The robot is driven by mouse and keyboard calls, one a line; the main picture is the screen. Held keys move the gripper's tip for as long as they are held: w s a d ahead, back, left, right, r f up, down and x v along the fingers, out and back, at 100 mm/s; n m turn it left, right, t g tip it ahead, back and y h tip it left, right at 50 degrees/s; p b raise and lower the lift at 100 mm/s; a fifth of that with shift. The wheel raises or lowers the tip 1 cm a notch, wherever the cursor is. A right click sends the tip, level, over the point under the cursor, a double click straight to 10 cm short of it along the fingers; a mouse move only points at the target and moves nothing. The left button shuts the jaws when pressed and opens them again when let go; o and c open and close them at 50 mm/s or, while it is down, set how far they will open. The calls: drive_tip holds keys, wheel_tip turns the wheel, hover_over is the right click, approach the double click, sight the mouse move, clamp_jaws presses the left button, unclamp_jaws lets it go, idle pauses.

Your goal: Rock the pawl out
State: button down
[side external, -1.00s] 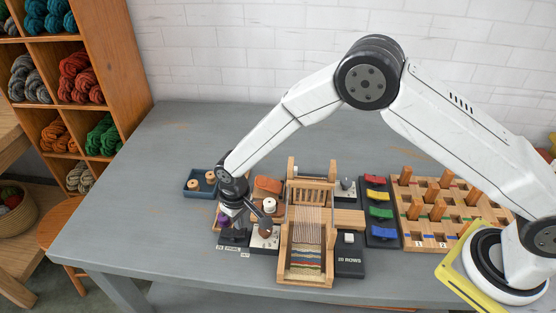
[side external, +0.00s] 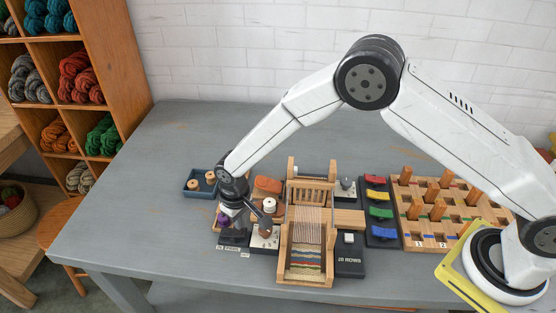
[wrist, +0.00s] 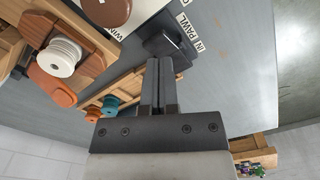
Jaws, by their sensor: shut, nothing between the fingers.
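A dark pawl piece (wrist: 168,42) stands on a plate beside a label that reads "IN PAWL" (wrist: 190,33) in the wrist view. My gripper (wrist: 160,64) is shut and empty, with its fingertips right at the near side of the dark piece. I cannot tell whether they touch it. In the side view my gripper (side external: 232,222) points down at the left end of the loom set, above small white labels (side external: 232,250). My wrist and gripper largely hide the pawl there, so its tilt is unclear.
A brown round winder knob (wrist: 106,10) and a white spool (wrist: 60,57) are close by. The wooden loom (side external: 306,265) stands just right of my gripper. A blue tray (side external: 192,190) with spools lies behind. Bare grey table (side external: 130,220) lies to the left.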

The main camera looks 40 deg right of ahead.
drive_tip(key=shift+f, duration=1.4)
idle(1.4)
drive_tip(key=shift+r, duration=3.5)
drive_tip(key=shift+d+r, duration=0.35)
drive_tip(key=shift+d, duration=0.05)
drive_tip(key=s+d+r+m+t, duration=0.1)
drive_tip(key=s+d+r, duration=0.5)
drive_tip(key=s+d, duration=0.3)
drive_tip(key=s+d+r+m+t, duration=0.1)
drive_tip(key=s+d+r+m, duration=0.1)
drive_tip(key=s+d+r, duration=0.3)
drive_tip(key=s+d, duration=0.4)
drive_tip(key=d, duration=0.4)
drive_tip(key=shift+s+r+t, duration=0.2)
drive_tip(key=shift+r+t, duration=0.1)
drive_tip(key=shift+r, duration=0.05)
